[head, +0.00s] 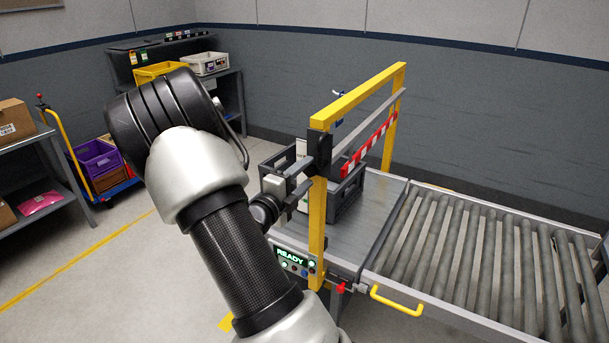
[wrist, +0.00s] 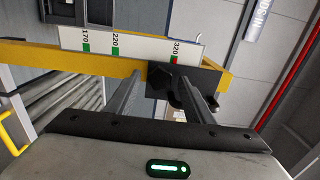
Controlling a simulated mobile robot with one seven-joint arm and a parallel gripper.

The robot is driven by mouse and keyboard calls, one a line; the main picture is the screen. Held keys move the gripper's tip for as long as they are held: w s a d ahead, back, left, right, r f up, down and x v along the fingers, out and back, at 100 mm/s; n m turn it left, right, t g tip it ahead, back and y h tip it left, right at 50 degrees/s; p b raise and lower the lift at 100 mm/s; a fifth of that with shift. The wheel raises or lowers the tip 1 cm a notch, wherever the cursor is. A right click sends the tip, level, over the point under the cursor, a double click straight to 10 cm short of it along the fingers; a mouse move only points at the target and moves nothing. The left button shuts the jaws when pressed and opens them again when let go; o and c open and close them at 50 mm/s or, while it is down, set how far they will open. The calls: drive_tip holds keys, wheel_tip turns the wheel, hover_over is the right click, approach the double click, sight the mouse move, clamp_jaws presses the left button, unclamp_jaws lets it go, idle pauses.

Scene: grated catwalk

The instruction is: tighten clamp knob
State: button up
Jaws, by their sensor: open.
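A black clamp block (wrist: 213,78) sits on a yellow upright post (wrist: 90,58) in the wrist view. A dark knob (wrist: 187,97) shows in front of it, between the two fingers; its outline is hard to make out against the block. My gripper (wrist: 166,80) is open, with its grey fingers reaching toward the block on either side of the knob. I cannot tell whether they touch it. In the head view the black clamp (head: 320,148) is high on the near yellow post (head: 318,215), and my gripper (head: 306,172) is at it from the left.
A white scale strip (wrist: 135,47) marked 170, 220 and 320 lies along the post. A red-and-white bar (head: 370,143) spans the yellow frame above a grey crate (head: 348,195). A READY panel (head: 292,256) is below, and a roller conveyor (head: 480,255) extends right.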

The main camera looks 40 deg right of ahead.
drive_tip(key=shift+d, duration=0.1)
drive_tip(key=c, duration=1)
drive_tip(key=shift+c, duration=0.2)
